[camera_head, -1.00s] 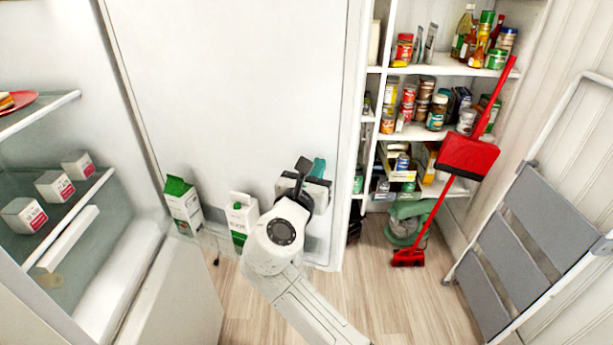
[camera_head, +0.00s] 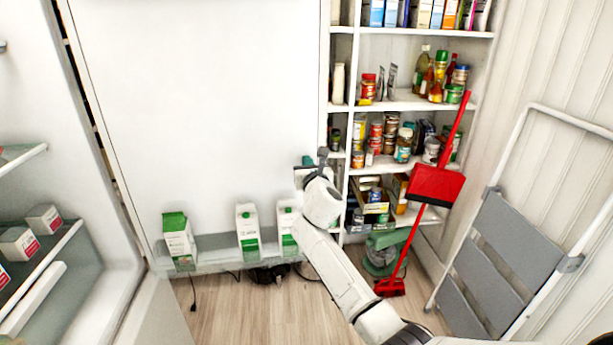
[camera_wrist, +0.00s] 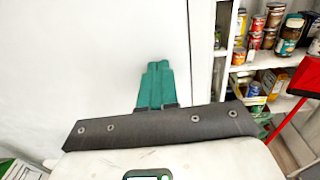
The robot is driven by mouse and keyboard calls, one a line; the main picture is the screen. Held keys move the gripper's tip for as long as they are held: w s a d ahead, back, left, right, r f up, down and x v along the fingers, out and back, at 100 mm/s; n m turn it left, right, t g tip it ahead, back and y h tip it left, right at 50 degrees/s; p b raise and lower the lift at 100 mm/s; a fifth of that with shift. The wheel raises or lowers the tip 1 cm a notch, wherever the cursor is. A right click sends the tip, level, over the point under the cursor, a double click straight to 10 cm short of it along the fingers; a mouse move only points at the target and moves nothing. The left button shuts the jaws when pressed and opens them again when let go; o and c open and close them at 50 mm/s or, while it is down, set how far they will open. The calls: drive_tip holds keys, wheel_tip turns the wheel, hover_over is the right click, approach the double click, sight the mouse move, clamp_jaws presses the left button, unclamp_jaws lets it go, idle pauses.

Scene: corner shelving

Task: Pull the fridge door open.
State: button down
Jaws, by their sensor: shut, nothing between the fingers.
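The fridge door (camera_head: 200,100) stands open, its white inner face filling the middle of the head view. A clear shelf low on the door holds a green-and-white carton (camera_head: 179,236), a second carton (camera_head: 248,231) and a third carton (camera_head: 285,228), partly behind my arm. My gripper (camera_head: 308,161) is near the door's right edge, in front of its inner face. In the wrist view its green fingers (camera_wrist: 157,85) are shut and empty, with the door (camera_wrist: 100,50) behind them. I cannot tell whether they touch it.
The fridge interior (camera_head: 40,260) with small white boxes (camera_head: 43,217) is at left. Stocked shelving (camera_head: 410,101) stands right of the door's edge. A red broom and dustpan (camera_head: 434,185) and a folded step stool (camera_head: 515,240) are at right. Some wooden floor (camera_head: 240,310) is clear below.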

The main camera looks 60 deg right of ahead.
drive_tip(key=b+x, duration=0.2)
drive_tip(key=x, duration=0.4)
drive_tip(key=shift+d, duration=0.15)
idle(0.4)
